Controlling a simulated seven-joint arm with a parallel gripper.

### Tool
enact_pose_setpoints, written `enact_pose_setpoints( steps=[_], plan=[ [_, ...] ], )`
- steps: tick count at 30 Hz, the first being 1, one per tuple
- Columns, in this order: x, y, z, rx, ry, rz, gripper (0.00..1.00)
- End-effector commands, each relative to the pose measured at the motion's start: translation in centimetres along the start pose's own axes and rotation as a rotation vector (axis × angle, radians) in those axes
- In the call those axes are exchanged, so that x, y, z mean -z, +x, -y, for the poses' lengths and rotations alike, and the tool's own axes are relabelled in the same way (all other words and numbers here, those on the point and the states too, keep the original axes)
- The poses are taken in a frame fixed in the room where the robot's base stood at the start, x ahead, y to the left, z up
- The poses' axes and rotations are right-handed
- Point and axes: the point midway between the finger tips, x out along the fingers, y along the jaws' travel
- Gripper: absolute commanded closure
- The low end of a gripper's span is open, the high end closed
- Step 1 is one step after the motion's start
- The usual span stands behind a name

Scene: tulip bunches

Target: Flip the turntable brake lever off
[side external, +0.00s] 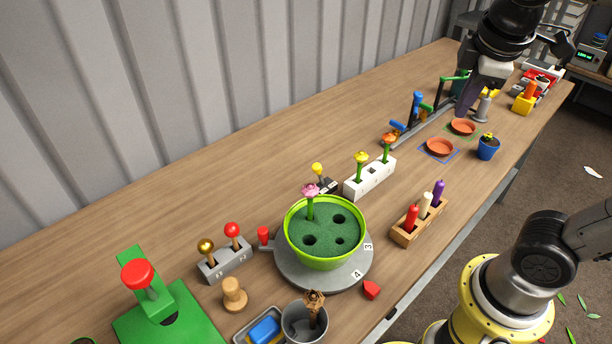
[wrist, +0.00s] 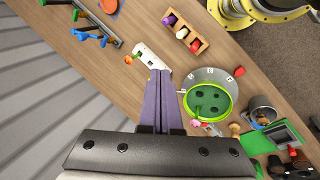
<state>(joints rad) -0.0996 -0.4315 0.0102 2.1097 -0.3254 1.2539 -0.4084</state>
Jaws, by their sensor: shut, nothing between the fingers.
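The turntable (side external: 350,276) is a grey disc with numbered tags, carrying a lime-green pot (side external: 325,262) with a pink flower. At its left edge a short red-topped lever (side external: 264,234) stands upright on a grey bracket; it looks like the brake lever. The turntable also shows in the wrist view (wrist: 188,82), right of my fingers; I cannot make out the lever there.
A white block with flowers (side external: 370,178) and a wooden rack of coloured pegs (side external: 419,221) stand beyond the pot. A grey two-lever box (side external: 225,260) and a wooden knob (side external: 234,294) stand left of the turntable. A grey cup (side external: 304,322) is in front.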

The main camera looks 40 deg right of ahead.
Motion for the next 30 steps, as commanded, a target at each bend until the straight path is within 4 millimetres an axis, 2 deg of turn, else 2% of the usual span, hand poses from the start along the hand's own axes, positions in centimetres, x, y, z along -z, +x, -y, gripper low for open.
enact_pose_setpoints(
  steps=[1, 6, 12, 16, 23, 30],
  plan=[
    [1.2, 0.1, -0.8, -0.006, -0.062, 0.04, 1.0],
    [5.0, 0.4, -2.8, -0.035, -0.246, 0.16, 1.0],
    [10.1, 1.5, -4.0, -0.067, -0.446, 0.293, 1.0],
    [13.7, 2.7, -3.9, -0.09, -0.569, 0.377, 1.0],
    [20.1, 5.5, -1.9, -0.136, -0.77, 0.515, 1.0],
    [26.2, 9.6, 2.6, -0.196, -0.96, 0.644, 1.0]
  ],
)
